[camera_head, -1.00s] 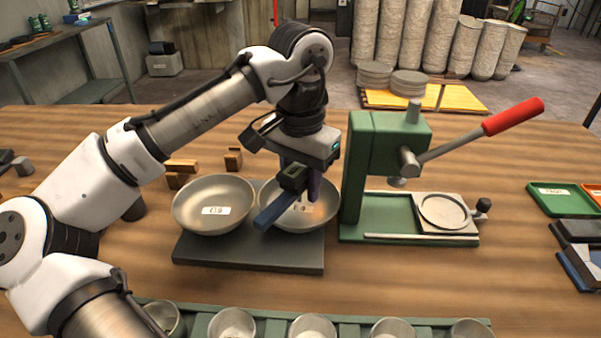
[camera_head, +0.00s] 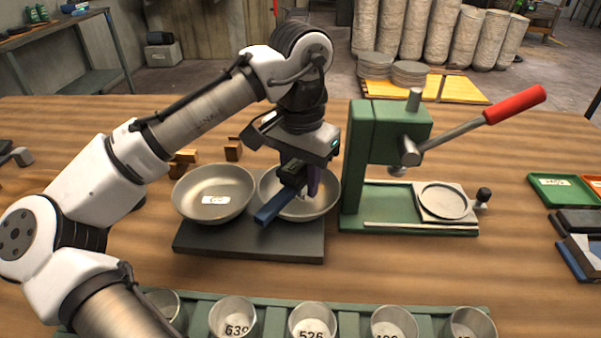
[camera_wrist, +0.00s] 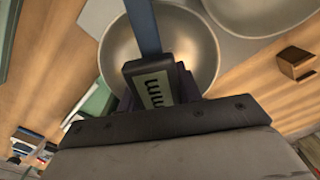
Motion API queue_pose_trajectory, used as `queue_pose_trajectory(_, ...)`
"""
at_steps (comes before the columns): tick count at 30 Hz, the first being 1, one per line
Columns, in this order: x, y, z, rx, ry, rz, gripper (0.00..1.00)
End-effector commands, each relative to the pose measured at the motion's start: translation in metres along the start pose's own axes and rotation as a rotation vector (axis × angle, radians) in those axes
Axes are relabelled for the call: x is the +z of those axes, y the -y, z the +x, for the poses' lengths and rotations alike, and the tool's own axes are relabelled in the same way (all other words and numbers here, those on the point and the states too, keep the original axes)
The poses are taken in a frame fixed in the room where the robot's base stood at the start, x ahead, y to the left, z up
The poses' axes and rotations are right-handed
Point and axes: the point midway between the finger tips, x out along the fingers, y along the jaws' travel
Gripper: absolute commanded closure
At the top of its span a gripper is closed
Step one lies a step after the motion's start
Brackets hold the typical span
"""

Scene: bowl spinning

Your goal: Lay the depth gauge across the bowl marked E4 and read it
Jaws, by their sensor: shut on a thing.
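My gripper (camera_head: 300,178) is shut on the depth gauge, with its fingers largely hidden. The gauge has a long blue bar (camera_head: 270,208) and a dark body (camera_head: 292,175); a label ending in "mm" shows on the body (camera_wrist: 152,88) in the wrist view. The gauge is over the right steel bowl (camera_head: 325,203), its bar reaching past the front-left rim. I cannot tell whether it touches the rim. This bowl's label is mostly hidden. A left bowl (camera_head: 235,180) stands beside it with a white label too small to read, so which is E4 is unclear.
Both bowls stand on a dark grey base (camera_head: 250,248). A green press (camera_head: 375,155) with a red-tipped lever stands close on the right. A green rack (camera_head: 273,310) with numbered cups lies in front. Small wooden blocks (camera_head: 233,152) are behind the left bowl.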

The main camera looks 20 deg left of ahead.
Motion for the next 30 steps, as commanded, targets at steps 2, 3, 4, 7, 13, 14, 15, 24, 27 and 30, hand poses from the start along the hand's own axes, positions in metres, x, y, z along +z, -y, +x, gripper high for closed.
queue_pose_trajectory(2, 0.000, 0.000, 0.000, 0.001, -0.001, 0.000, 0.99)
queue_pose_trajectory(3, 0.000, 0.000, 0.001, 0.001, -0.001, 0.000, 0.99)
queue_pose_trajectory(4, 0.000, 0.000, 0.001, 0.001, -0.001, 0.000, 0.99)
queue_pose_trajectory(7, 0.000, 0.000, 0.001, 0.000, -0.001, 0.000, 0.99)
queue_pose_trajectory(13, 0.000, 0.000, 0.001, 0.000, -0.001, 0.000, 0.56)
queue_pose_trajectory(14, 0.000, 0.000, 0.001, 0.000, -0.001, 0.000, 0.53)
queue_pose_trajectory(15, 0.000, 0.000, 0.001, 0.000, -0.001, 0.000, 0.47)
queue_pose_trajectory(24, 0.000, 0.000, 0.001, 0.001, 0.000, 0.000, 0.40)
queue_pose_trajectory(27, -0.001, 0.000, -0.003, 0.001, -0.001, 0.000, 0.40)
queue_pose_trajectory(30, -0.001, 0.000, -0.014, 0.000, -0.001, 0.000, 0.40)
